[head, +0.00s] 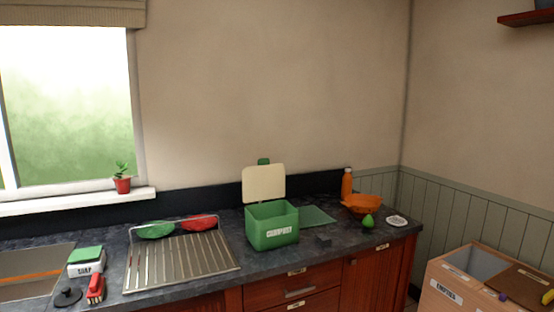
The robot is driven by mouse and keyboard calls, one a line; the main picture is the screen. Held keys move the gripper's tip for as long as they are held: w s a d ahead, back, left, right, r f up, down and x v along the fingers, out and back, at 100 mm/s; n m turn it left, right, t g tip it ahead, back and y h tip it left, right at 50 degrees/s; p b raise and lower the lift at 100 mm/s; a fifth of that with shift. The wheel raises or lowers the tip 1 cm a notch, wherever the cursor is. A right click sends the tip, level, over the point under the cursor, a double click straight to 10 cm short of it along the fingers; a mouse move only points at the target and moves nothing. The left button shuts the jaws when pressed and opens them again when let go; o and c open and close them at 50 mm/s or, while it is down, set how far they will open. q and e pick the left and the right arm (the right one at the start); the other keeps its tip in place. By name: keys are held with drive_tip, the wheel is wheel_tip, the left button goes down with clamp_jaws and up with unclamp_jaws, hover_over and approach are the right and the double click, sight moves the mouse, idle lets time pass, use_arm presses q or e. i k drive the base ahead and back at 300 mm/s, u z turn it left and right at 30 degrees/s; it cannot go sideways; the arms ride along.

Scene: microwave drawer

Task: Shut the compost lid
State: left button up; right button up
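A green compost bin (271,230) with a white label stands on the dark counter, right of the draining rack. Its cream lid (263,184) is open and stands upright at the back of the bin. A green tab (263,161) shows at the lid's top edge. The inside of the bin is mostly hidden by its front wall. Neither of my grippers is in view.
A metal draining rack (180,262) is left of the bin. A green mat (317,215), small dark block (323,240), orange bowl (361,204), orange bottle (347,184) and green pear (368,221) lie to its right.

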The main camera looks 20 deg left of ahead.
sight(265, 181)
drive_tip(key=z, duration=0.3)
drive_tip(key=i, duration=1.85)
drive_tip(key=u, duration=0.65)
drive_tip(key=k, duration=0.8)
drive_tip(key=u, duration=0.15)
drive_tip(key=i, duration=0.8)
drive_tip(key=z, duration=0.1)
